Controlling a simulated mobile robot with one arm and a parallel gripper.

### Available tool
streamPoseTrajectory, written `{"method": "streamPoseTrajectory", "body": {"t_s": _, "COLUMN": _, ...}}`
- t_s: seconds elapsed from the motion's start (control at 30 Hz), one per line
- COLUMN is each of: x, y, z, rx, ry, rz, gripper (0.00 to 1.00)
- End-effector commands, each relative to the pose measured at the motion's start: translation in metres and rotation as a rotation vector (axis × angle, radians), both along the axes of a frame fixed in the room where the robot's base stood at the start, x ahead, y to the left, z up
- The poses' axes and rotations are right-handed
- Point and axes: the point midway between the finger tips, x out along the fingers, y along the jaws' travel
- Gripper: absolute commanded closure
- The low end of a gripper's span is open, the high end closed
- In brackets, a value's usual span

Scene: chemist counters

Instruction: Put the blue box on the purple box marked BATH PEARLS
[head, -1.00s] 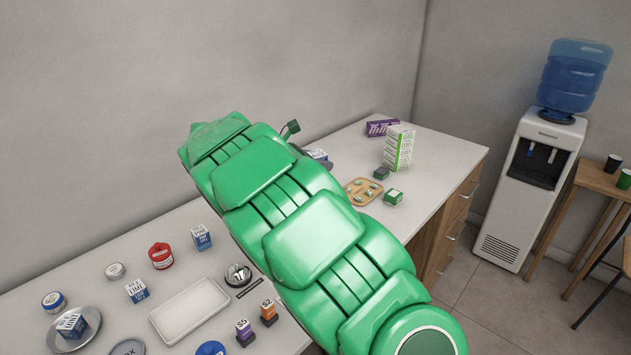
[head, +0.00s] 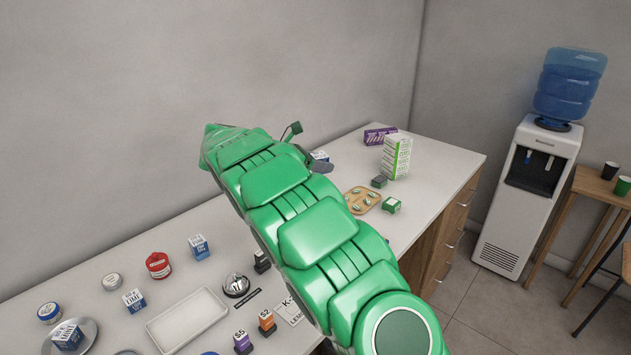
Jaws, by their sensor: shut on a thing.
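A purple box (head: 379,136) with white lettering lies at the far end of the counter by the back wall; its print is too small to read. My gripper (head: 318,163) is mostly hidden behind my green arm; a dark finger part shows. A small box (head: 320,156) with a white top and blue side shows right at that finger, and my gripper is shut on it. Its lower part is hidden. The gripper is left of the purple box, apart from it.
A white-green carton (head: 396,157) stands just in front of the purple box. A tan tray (head: 351,208) and small green boxes (head: 391,205) are nearer. Other blue-white boxes (head: 199,247), a red jar (head: 158,265) and a white tray (head: 188,320) are at the left.

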Motion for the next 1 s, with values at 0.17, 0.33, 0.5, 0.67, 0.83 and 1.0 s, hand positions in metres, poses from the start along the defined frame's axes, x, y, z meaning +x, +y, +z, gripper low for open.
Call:
{"method": "streamPoseTrajectory", "body": {"t_s": 0.17, "x": 0.016, "y": 0.002, "z": -0.010, "rx": -0.001, "ry": 0.003, "rz": 0.002, "gripper": 0.84}}
{"method": "streamPoseTrajectory", "body": {"t_s": 0.33, "x": 0.029, "y": 0.004, "z": -0.021, "rx": -0.001, "ry": 0.001, "rz": 0.002, "gripper": 0.84}}
{"method": "streamPoseTrajectory", "body": {"t_s": 0.5, "x": 0.041, "y": 0.005, "z": -0.038, "rx": -0.001, "ry": 0.005, "rz": 0.000, "gripper": 0.84}}
{"method": "streamPoseTrajectory", "body": {"t_s": 0.67, "x": 0.052, "y": 0.006, "z": -0.049, "rx": 0.000, "ry": 0.000, "rz": -0.001, "gripper": 0.84}}
{"method": "streamPoseTrajectory", "body": {"t_s": 0.83, "x": 0.060, "y": 0.007, "z": -0.062, "rx": -0.001, "ry": 0.005, "rz": 0.000, "gripper": 0.84}}
{"method": "streamPoseTrajectory", "body": {"t_s": 1.0, "x": 0.064, "y": 0.008, "z": -0.065, "rx": -0.002, "ry": 0.003, "rz": -0.001, "gripper": 0.84}}
